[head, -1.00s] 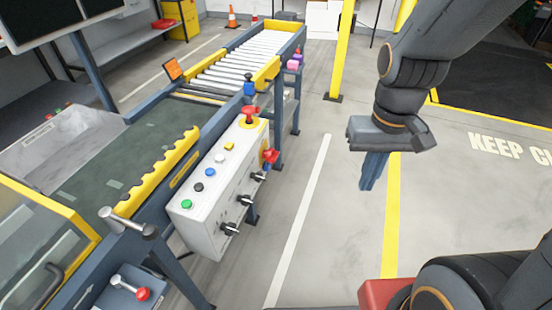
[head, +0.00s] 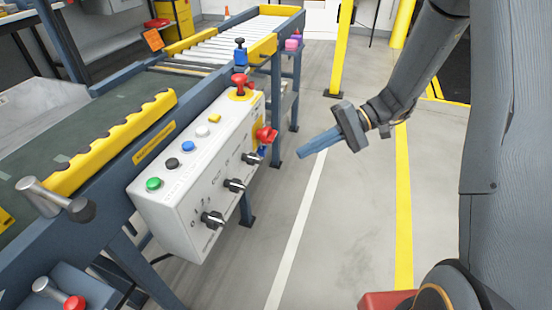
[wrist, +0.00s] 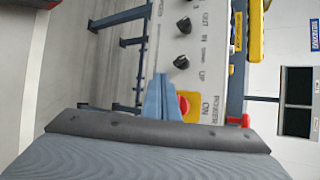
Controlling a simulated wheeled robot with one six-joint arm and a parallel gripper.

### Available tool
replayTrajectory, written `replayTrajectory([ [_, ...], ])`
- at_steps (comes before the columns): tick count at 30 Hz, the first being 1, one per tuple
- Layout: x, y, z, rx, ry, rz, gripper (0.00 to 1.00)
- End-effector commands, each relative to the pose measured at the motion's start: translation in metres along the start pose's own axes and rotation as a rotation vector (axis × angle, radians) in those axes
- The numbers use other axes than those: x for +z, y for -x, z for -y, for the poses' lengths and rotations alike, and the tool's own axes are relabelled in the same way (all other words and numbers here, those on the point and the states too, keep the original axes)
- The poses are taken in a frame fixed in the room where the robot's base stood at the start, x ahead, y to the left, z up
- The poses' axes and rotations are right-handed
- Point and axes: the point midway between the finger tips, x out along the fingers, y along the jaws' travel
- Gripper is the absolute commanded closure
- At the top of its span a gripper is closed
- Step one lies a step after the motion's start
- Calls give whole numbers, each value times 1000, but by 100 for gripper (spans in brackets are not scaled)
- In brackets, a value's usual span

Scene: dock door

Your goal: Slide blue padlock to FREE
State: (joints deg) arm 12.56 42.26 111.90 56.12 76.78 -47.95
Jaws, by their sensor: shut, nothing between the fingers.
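A white control box (head: 205,165) is fixed to the conveyor's side. A red handle (head: 266,134) on a yellow plate sits at its right end. A small blue piece (head: 262,151) shows just below the handle; it may be the blue padlock, but it is too small to be sure. No FREE label is readable. My gripper (head: 300,154) is shut and empty, its blue fingers pointing left toward the handle, with a gap between in the head view. In the wrist view my fingers (wrist: 161,80) overlap the box near the red handle (wrist: 184,106) and the POWER ON lettering.
The box carries several coloured buttons and black knobs (head: 212,220). A blue conveyor leg (head: 277,110) is close to my fingertips.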

Motion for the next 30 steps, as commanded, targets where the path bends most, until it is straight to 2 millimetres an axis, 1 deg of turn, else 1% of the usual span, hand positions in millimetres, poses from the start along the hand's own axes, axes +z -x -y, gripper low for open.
replayTrajectory([
  [1, -32, -5, -18, -90, 21, -26, 100],
  [2, -46, -4, -22, -141, 41, -43, 100],
  [3, -64, -3, -26, -205, 68, -70, 100],
  [6, -102, 4, -38, -338, 134, -137, 100],
  [9, -126, 11, -46, -429, 186, -196, 100],
  [10, -132, 13, -48, -448, 198, -209, 100],
  [12, -140, 17, -51, -480, 219, -234, 100],
  [15, -145, 20, -52, -501, 235, -251, 100],
  [23, -145, 21, -51, -503, 236, -252, 100],
  [26, -145, 19, -50, -502, 235, -251, 100],
  [30, -147, 9, -45, -502, 235, -250, 100],
])
